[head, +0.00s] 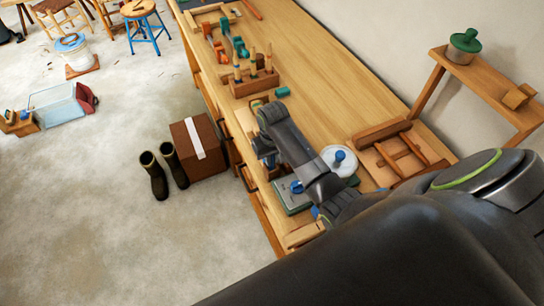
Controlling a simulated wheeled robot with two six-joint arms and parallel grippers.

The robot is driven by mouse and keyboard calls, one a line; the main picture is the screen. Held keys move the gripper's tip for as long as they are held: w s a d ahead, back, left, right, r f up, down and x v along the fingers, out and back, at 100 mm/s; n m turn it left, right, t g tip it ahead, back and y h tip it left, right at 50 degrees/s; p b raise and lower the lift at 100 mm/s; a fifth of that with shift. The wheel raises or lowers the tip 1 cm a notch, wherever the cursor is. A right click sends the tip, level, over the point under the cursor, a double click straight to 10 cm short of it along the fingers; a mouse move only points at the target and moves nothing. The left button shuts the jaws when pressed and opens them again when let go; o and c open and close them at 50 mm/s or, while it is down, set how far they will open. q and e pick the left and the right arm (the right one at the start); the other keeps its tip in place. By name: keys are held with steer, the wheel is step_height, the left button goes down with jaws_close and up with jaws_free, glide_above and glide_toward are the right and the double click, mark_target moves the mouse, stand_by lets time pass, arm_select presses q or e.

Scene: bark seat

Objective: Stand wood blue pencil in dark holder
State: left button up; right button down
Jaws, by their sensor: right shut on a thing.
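My right arm reaches in from the lower right over the workbench. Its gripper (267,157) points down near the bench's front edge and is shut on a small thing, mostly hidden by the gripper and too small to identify. A brown wooden block holder (253,87) stands farther up the bench, beyond and apart from the gripper. Several thin upright sticks with wood and dark tones stand in it. I cannot tell whether this is the dark holder, and I cannot clearly pick out the wood blue pencil. My left gripper is out of view.
The workbench (312,62) has clear wood right of the block. Orange and green clamps (236,44) lie beyond it. A white disc with a blue knob (340,160) and a wooden frame (402,153) lie right of my forearm. Boots (154,176) and a box (198,148) stand on the floor.

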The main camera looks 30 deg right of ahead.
steer(key=shift+f, duration=0.35)
steer(key=c, duration=1)
jaws_free()
steer(key=shift+r, duration=3.45)
